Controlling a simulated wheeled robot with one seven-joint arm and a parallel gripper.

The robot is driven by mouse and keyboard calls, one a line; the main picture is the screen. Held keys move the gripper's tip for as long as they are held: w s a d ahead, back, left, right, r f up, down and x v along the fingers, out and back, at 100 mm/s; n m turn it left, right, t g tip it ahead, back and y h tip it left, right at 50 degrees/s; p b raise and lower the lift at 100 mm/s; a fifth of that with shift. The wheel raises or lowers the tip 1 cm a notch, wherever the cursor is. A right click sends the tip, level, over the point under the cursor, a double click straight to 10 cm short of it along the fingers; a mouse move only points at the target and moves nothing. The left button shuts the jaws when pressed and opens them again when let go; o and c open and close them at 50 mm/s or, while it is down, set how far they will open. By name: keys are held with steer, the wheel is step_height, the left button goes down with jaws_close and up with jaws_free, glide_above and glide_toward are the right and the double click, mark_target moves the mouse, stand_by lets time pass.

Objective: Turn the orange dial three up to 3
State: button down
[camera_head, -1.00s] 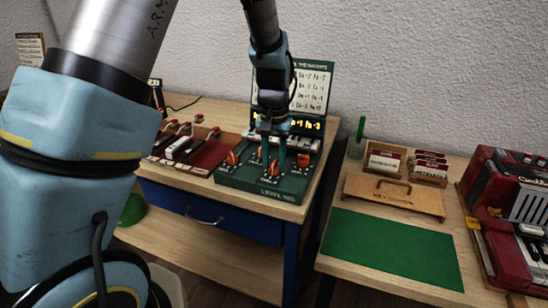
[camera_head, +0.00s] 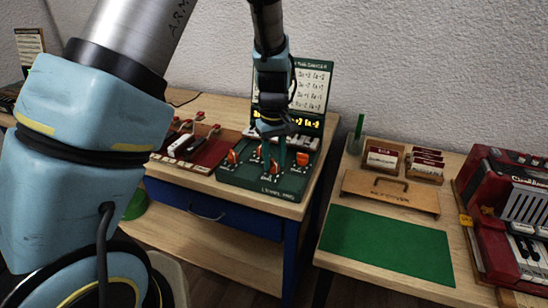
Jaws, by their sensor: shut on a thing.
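The dark green device (camera_head: 235,186) stands on the wooden table with several orange dials on its sloped front. One orange dial (camera_head: 233,157) is at the left, one (camera_head: 302,159) at the right, and one (camera_head: 274,168) at the front middle. My gripper (camera_head: 274,158) points down over the device from above. Its fingers are shut on the front middle orange dial, which they partly hide. The dial numbers are too small to read. A row of yellow characters lights the display (camera_head: 306,124) behind, partly hidden by my gripper.
A red tray (camera_head: 205,155) with dark and white key-like pieces lies left of the device. On the right table are a green mat (camera_head: 385,245), a wooden board with a handle (camera_head: 390,198), card holders (camera_head: 428,165) and a red accordion (camera_head: 510,205).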

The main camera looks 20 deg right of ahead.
mark_target(274, 162)
stand_by(0.5)
steer(key=c, duration=0.5)
jaws_free()
step_height(274, 162, up, 11)
steer(key=b, duration=0.2)
steer(key=shift+f, duration=0.1)
steer(key=s+a+f, duration=0.1)
steer(key=s+a, duration=0.1)
steer(key=a, duration=1.3)
steer(key=s+a+f+m+t, duration=0.1)
steer(key=s+a, duration=0.1)
steer(key=a, duration=1.3)
steer(key=shift+f+m+t, duration=0.3)
steer(key=shift+f, duration=0.05)
